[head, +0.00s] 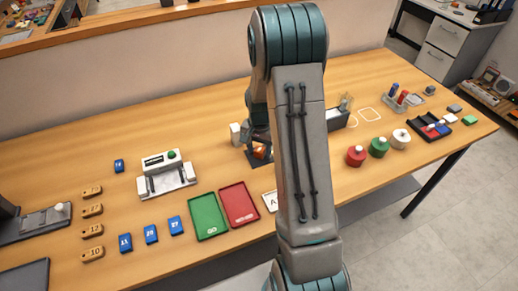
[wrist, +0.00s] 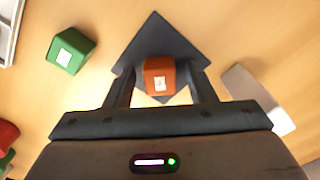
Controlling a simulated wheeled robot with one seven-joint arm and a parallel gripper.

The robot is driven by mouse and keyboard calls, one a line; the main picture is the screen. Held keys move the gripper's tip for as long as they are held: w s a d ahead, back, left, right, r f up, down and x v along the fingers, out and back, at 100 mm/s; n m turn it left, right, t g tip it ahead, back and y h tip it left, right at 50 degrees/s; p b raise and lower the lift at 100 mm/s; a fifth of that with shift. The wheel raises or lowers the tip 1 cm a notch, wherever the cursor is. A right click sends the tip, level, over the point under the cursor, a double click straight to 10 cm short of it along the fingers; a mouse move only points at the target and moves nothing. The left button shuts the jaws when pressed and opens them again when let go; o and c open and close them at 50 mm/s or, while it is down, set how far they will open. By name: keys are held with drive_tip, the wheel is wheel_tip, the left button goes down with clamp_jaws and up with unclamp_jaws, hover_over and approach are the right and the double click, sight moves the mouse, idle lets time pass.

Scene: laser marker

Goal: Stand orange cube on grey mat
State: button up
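The orange cube (wrist: 158,76) has a white label and lies over the dark grey mat (wrist: 158,36) in the wrist view; it appears to rest on it. In the head view the orange cube (head: 261,152) and the mat (head: 254,162) show small beside my arm, partly hidden by it. My gripper (wrist: 162,72) is open, with one finger on each side of the cube and a visible gap at both sides. In the head view my gripper (head: 259,138) is over the mat, mostly covered by my arm.
A green cube (wrist: 70,50) lies left of the mat, and a pale block (wrist: 258,98) lies to its right. Green (head: 209,213) and red (head: 239,204) trays and a white device (head: 165,174) stand to the left on the table. Round knobbed pieces (head: 378,147) stand to the right.

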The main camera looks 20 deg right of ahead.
sight(259, 150)
wheel_tip(259, 150, up, 12)
drive_tip(key=b, duration=0.1)
drive_tip(key=s+a+r+n+t, duration=0.1)
drive_tip(key=s+a+r+n, duration=0.2)
drive_tip(key=s, duration=0.4)
drive_tip(key=s+a+r+n+t, duration=0.1)
drive_tip(key=s+a+r+n, duration=0.2)
drive_tip(key=s, duration=0.4)
drive_tip(key=s+a+r+n+t, duration=0.1)
drive_tip(key=s+a+r+n, duration=0.2)
drive_tip(key=s, duration=0.5)
drive_tip(key=shift+a, duration=0.8)
drive_tip(key=shift+s, duration=0.1)
